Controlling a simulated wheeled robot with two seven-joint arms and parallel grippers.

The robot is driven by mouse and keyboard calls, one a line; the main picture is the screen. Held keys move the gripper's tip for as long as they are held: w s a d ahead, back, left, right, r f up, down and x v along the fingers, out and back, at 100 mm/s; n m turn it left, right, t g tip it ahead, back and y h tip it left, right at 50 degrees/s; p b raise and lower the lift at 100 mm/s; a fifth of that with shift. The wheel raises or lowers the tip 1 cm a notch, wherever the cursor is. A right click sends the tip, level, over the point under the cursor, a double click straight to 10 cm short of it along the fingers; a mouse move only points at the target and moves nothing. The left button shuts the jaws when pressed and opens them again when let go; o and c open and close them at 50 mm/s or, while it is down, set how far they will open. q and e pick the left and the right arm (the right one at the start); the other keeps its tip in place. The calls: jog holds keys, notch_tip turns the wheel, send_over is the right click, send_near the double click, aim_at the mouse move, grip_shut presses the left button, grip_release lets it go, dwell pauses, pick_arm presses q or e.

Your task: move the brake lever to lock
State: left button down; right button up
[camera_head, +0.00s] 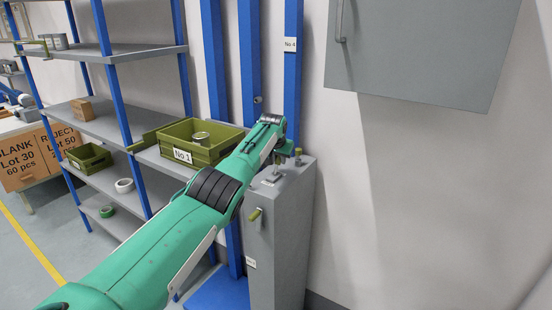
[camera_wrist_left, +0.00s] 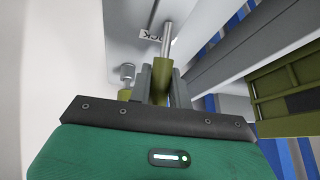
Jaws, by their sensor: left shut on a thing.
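The brake lever (camera_wrist_left: 168,42) is a metal rod with an olive grip, standing at the top of a grey cabinet (camera_head: 277,245) in the head view. My left gripper (camera_head: 279,158) reaches over the cabinet top and is shut on the lever's olive grip. In the left wrist view, the gripper's fingers (camera_wrist_left: 161,84) close around that grip, and the rod runs up past a white label (camera_wrist_left: 152,35) ending in "CK". The grip is partly hidden by the fingers. My right gripper is not in view.
A smaller olive-tipped handle (camera_head: 255,215) sticks out of the cabinet front. Left of the cabinet, a shelf carries an olive bin (camera_head: 183,156) marked No 1. Blue posts (camera_head: 292,70) stand behind, and a grey wall box (camera_head: 425,50) hangs at upper right. The right wall side is clear.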

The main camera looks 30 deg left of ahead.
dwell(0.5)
pick_arm(q)
jog(key=c, duration=1.3)
grip_release()
jog(key=shift+w, duration=0.1)
jog(key=shift+f, duration=0.1)
jog(key=shift+r, duration=0.2)
jog(key=shift+r, duration=0.1)
jog(key=shift+v, duration=1.25)
jog(key=b+v, duration=0.4)
jog(key=v, duration=0.7)
